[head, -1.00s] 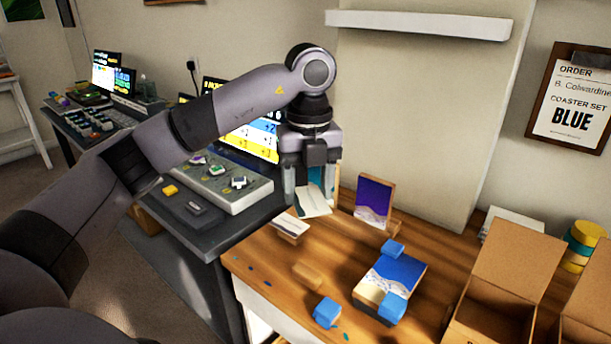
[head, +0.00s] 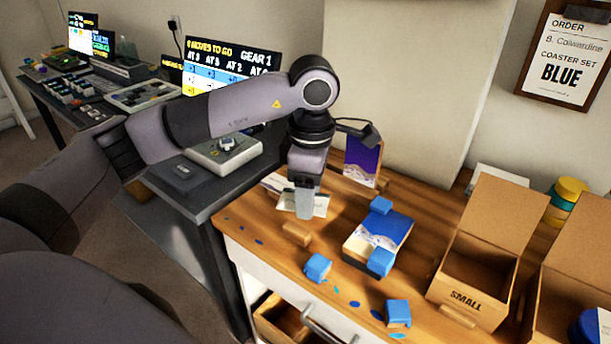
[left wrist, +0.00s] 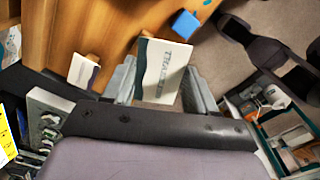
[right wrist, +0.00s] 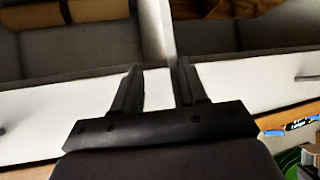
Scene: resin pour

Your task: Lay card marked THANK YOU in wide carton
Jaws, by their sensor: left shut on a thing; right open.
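My left gripper (head: 306,208) is shut on a white card (head: 321,206) above the wooden bench. In the left wrist view the card (left wrist: 161,72) stands between the fingers (left wrist: 160,88), with lettering that reads like THANK. A carton labelled SMALL (head: 465,298) stands open at the right of the bench. A second open carton (head: 580,250), cut off by the right edge, stands beside it; its label is not visible and a dark blue round thing shows at its front. My right gripper (right wrist: 158,88) is open and empty, before white drawer fronts.
Another card on a small wooden holder (left wrist: 84,70) is beside the held card. A blue-and-white coaster or box (head: 378,240) with blue clamps lies mid-bench. Blue blocks (head: 318,267) (head: 398,313) and a wooden block (head: 297,234) lie near the front edge. A purple panel (head: 362,160) stands behind.

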